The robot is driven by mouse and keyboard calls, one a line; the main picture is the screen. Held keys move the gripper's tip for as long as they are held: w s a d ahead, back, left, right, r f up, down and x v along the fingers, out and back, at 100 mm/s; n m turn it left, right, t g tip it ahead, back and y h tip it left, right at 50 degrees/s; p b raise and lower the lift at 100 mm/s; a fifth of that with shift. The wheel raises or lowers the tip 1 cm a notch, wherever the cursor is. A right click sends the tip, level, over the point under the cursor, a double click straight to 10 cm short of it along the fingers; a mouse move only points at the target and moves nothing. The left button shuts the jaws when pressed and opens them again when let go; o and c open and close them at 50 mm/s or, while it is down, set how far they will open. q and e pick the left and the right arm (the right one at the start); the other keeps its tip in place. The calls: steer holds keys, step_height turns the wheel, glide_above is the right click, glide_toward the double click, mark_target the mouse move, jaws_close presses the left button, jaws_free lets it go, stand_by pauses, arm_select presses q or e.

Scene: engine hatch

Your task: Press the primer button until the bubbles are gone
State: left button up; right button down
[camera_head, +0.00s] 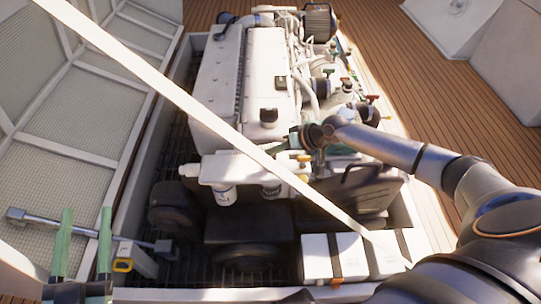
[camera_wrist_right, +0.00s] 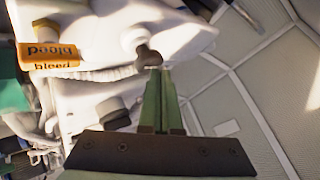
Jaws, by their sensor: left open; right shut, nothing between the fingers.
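The white engine (camera_head: 265,85) sits in the open hatch in the head view. My right arm reaches in from the right, and its gripper (camera_head: 296,143) is at the engine's near end. In the right wrist view the shut green fingers (camera_wrist_right: 157,75) point at a small dark knob (camera_wrist_right: 148,56) on a white housing, possibly the primer button. The tips overlap the knob's lower edge; I cannot tell whether they touch it. No bubbles can be made out. My left gripper (camera_head: 84,220) is open and empty at the lower left.
An orange label reading "bleed" (camera_wrist_right: 48,55) lies left of the knob. White battery-like boxes (camera_head: 335,258) stand at the near right of the bay. The raised hatch lid (camera_head: 85,110) is at left, with a pale strut (camera_head: 165,92) crossing the view.

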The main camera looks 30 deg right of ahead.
mark_target(274, 158)
steer(key=shift+f+b, duration=0.55)
steer(key=shift+f, duration=0.3)
stand_by(0.4)
steer(key=shift+s+r, duration=0.1)
stand_by(0.3)
steer(key=shift+r+p, duration=1.25)
step_height(274, 158, up, 5)
steer(key=p, duration=0.5)
steer(key=shift+r, duration=0.1)
